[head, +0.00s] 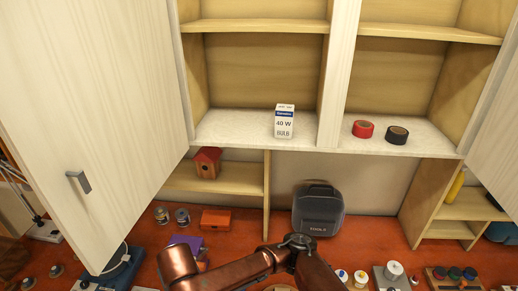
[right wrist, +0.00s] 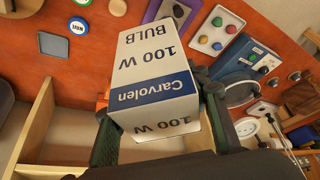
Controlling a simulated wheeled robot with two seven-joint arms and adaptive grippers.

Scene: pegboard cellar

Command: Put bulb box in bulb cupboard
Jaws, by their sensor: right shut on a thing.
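A white and blue bulb box marked 100 W (right wrist: 157,75) is held in my right gripper (right wrist: 160,125), with dark fingers on both sides of it. Its lettering is upside down in the right wrist view. The held box cannot be made out in the head view, where only my copper arm shows at the bottom. The cupboard (head: 225,127) is open, and a 40 W bulb box (head: 284,121) stands upright on the floor of its left compartment. My left gripper is in neither view.
A red tape roll (head: 363,129) and a black one (head: 397,135) lie in the right compartment. The open left door (head: 95,120) swings out far left. A dark tool bag (head: 318,210) and a birdhouse (head: 207,162) are below. Floor beside the 40 W box is clear.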

